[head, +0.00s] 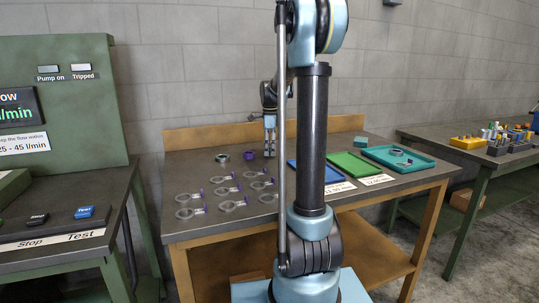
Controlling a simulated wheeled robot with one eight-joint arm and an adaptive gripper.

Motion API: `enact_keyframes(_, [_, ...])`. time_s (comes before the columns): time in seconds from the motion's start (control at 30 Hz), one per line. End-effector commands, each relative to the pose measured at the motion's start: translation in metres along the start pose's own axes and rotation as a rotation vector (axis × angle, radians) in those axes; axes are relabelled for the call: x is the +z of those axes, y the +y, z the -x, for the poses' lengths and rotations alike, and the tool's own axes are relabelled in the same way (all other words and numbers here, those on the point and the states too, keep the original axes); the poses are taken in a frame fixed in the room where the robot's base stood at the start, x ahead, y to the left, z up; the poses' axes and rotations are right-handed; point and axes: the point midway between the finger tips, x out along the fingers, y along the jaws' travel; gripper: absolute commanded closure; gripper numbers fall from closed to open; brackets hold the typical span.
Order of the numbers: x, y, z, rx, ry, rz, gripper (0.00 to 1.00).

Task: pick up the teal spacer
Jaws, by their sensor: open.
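My gripper (269,153) points down over the back middle of the workbench, with its jaws open and apart. I cannot make out anything between them at this size. I cannot surely tell which thing is the teal spacer. A small teal block (360,143) stands at the back right of the bench, well to the right of my gripper. A purple ring (249,155) and a grey ring (222,157) lie just left of my gripper. My own arm hides part of the bench's middle.
Several grey rings with purple tags (232,205) lie at the front left. Blue (304,180), green (350,166) and teal (376,156) trays lie on the right; small parts sit in the teal one. A control bench (70,238) stands left, and another bench (478,160) right.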

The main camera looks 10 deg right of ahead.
Motion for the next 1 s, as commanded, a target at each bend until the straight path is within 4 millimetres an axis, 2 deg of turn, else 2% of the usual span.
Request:
enact_keyframes(0.1, [0.000, 0.000, 0.000, 0.000, 0.000, 0.000, 0.36])
enact_keyframes(0.33, [0.001, 0.000, 0.000, 0.000, 0.000, 0.001, 0.88])
enact_keyframes(0.73, [0.001, 0.000, 0.006, 0.000, 0.000, 0.002, 0.88])
enact_keyframes(0.87, [0.001, 0.001, 0.021, 0.000, 0.000, 0.002, 0.88])
enact_keyframes(1.0, [0.001, 0.000, 0.046, 0.000, 0.000, 0.002, 0.88])
